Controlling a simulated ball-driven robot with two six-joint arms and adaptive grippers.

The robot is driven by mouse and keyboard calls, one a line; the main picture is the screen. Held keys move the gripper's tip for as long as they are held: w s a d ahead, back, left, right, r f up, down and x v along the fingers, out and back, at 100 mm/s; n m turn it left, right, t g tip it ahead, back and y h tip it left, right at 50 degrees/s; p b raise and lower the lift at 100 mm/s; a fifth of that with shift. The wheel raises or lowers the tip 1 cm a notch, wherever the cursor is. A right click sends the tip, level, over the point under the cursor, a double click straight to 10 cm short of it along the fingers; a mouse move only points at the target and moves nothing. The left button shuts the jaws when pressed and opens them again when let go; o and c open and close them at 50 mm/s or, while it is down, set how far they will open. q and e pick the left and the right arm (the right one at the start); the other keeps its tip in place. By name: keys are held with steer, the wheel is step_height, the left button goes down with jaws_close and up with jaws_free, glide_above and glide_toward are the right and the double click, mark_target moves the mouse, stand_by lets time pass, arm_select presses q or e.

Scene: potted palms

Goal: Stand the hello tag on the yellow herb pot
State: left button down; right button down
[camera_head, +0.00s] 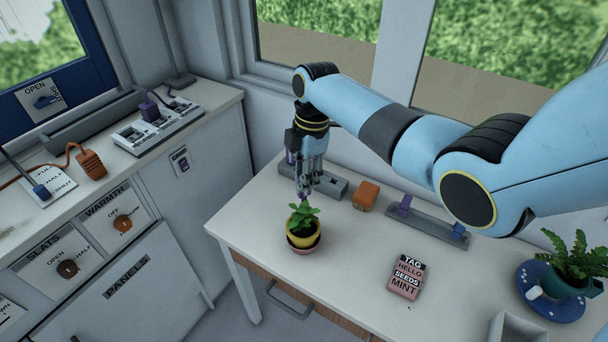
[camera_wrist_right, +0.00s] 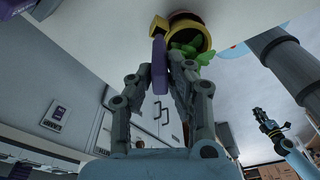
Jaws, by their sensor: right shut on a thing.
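The yellow herb pot (camera_head: 303,240) stands upright in a pinkish saucer on the white table, with a leafy green plant in it. In the right wrist view the pot (camera_wrist_right: 186,20) is at the top, with a small yellow block (camera_wrist_right: 159,26) at its side. My right gripper (camera_head: 306,188) is just behind and above the plant, pointing down. In the wrist view it is shut on a flat purple tag (camera_wrist_right: 159,64), whose end is close to the yellow block; I cannot tell if they touch. No lettering shows on it. My left gripper (camera_wrist_right: 261,116) is small and far off.
A pink card (camera_head: 406,276) reading TAG HELLO, SEEDS MINT lies on the table. A grey rack (camera_head: 430,229) holds a purple and a blue piece. An orange block (camera_head: 366,196) stands beside another grey rack (camera_head: 332,185). A fern on a blue dish (camera_head: 550,306) is at right.

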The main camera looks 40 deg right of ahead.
mark_target(304, 195)
steer(key=shift+f, duration=0.1)
stand_by(0.4)
steer(key=shift+f+b, duration=1.55)
steer(key=shift+f, duration=0.6)
steer(key=c, duration=0.7)
jaws_free()
step_height(304, 195, up, 6)
steer(key=p, duration=0.5)
steer(key=shift+f+p, duration=0.2)
steer(key=shift+p, duration=0.15)
steer(key=shift+r, duration=1.2)
